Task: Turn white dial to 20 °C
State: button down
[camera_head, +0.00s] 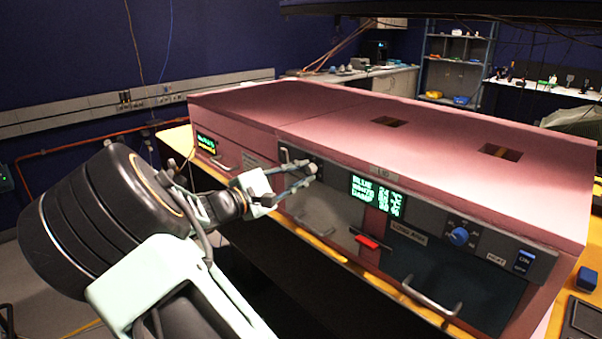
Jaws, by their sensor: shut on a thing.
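My gripper (303,170) reaches from the left to the dark control strip at the left part of the pink enclosure's front. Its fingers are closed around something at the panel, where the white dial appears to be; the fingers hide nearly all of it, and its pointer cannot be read. A green-lit display (376,194) to the right of the gripper lists BLUE, WHITE and a third line with values; the digits are too small to read surely. A blue dial (459,236) sits farther right on the same front, apart from my gripper.
The pink enclosure (300,105) has two openings in its top. A red handle (367,242) and a metal handle (430,297) stick out from its front. A smaller display (206,143) is at the left end. A blue switch panel (524,261) is at the right.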

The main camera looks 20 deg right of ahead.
jog(key=c, duration=1.7)
grip_release()
jog(key=shift+c, duration=0.2)
jog(key=shift+a, duration=0.1)
jog(key=v, duration=1.2)
jog(key=shift+s, duration=0.1)
